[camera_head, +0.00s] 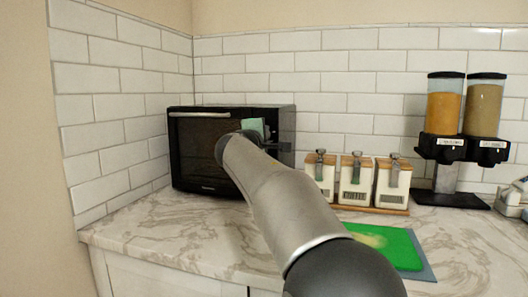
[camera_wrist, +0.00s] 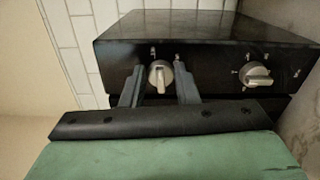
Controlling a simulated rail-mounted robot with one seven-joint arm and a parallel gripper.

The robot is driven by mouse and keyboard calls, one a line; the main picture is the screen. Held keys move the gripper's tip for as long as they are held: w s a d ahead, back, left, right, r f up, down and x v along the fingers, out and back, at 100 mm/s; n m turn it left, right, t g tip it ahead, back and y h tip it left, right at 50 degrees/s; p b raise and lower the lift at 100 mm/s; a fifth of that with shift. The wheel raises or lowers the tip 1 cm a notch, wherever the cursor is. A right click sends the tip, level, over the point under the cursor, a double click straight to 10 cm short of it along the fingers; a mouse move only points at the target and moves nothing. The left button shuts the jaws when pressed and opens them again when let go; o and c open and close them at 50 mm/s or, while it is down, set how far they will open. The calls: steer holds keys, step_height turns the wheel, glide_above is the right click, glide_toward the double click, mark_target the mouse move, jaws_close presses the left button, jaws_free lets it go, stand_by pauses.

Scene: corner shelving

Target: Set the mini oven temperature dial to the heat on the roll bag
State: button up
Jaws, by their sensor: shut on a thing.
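The black mini oven (camera_head: 205,150) stands in the back left corner of the counter; my arm hides part of its front. In the wrist view, its panel (camera_wrist: 220,60) carries two silver dials. One dial (camera_wrist: 160,76) is between the fingers of my gripper (camera_wrist: 160,88), which is shut on it. The other dial (camera_wrist: 257,75) is to the right, clear of the fingers. The marks around both are too small to read. My gripper (camera_head: 280,147) is at the oven's right side in the head view. No roll bag can be made out for certain.
A green flat thing with a pale patch (camera_head: 400,248) lies on the counter, partly behind my arm; I cannot tell what it is. Three white canisters (camera_head: 355,182) stand right of the oven. Two dispensers (camera_head: 464,110) stand further right. The counter's front left (camera_head: 150,232) is clear.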

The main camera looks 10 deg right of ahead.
steer(key=m+b, duration=0.2)
steer(key=m, duration=0.1)
steer(key=m+b, duration=0.3)
steer(key=m, duration=0.1)
steer(key=m+b, duration=0.3)
steer(key=shift+a+f+m, duration=0.1)
steer(key=shift+f+m, duration=0.2)
steer(key=shift+f, duration=0.1)
steer(key=shift+b, duration=0.3)
steer(key=o, duration=1)
steer(key=shift+w, duration=0.1)
steer(key=shift+c, duration=0.2)
steer(key=b+v, duration=0.2)
steer(key=v, duration=1.5)
steer(key=shift+s+b, duration=0.25)
steer(key=shift+b, duration=0.05)
steer(key=shift+a, duration=0.1)
